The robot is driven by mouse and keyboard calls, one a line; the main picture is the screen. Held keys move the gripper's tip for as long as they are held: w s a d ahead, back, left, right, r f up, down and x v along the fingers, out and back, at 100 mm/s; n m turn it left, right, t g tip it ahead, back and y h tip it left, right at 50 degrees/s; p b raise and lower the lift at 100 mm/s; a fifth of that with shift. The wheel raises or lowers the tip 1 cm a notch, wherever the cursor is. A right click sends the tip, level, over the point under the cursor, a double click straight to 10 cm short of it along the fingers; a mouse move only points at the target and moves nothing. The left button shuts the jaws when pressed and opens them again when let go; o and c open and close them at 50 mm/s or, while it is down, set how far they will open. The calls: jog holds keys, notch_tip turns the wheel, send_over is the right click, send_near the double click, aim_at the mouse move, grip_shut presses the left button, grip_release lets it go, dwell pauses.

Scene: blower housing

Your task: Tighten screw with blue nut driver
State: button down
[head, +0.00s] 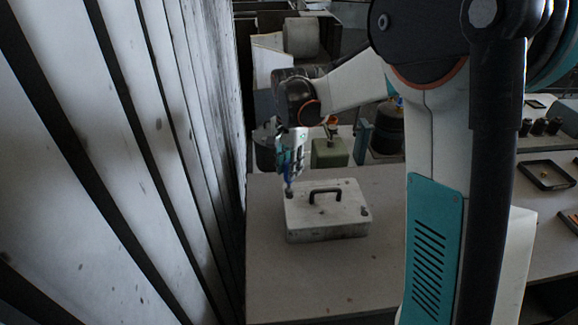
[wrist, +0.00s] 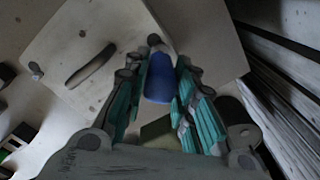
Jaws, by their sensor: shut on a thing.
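My gripper (wrist: 160,95) is shut on the blue nut driver (wrist: 159,78), whose blue handle shows between the teal fingers in the wrist view. In the head view my gripper (head: 289,160) points down over the far left corner of the white housing (head: 325,225). The blue driver (head: 288,184) hangs below the fingers there, its lower end at a dark screw (head: 289,194) on that corner. I cannot tell whether the driver is seated on it. In the wrist view a dark round end (wrist: 154,40) shows just past the blue handle, at the housing's corner.
The housing has a black handle (head: 325,195) on top and another screw (head: 364,211) at its right. It lies on a light table (head: 300,280). A slatted wall (head: 140,150) stands close on the left. A green box (head: 330,153) stands behind. The front table area is clear.

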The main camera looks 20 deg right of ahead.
jog(key=c, duration=2.1)
grip_release()
grip_shut()
jog(key=shift+r, duration=0.15)
jog(key=shift+r+p, duration=1.05)
jog(key=shift+r, duration=0.3)
jog(key=shift+r, duration=0.1)
jog(key=shift+r+p, duration=1.65)
jog(key=shift+r, duration=0.8)
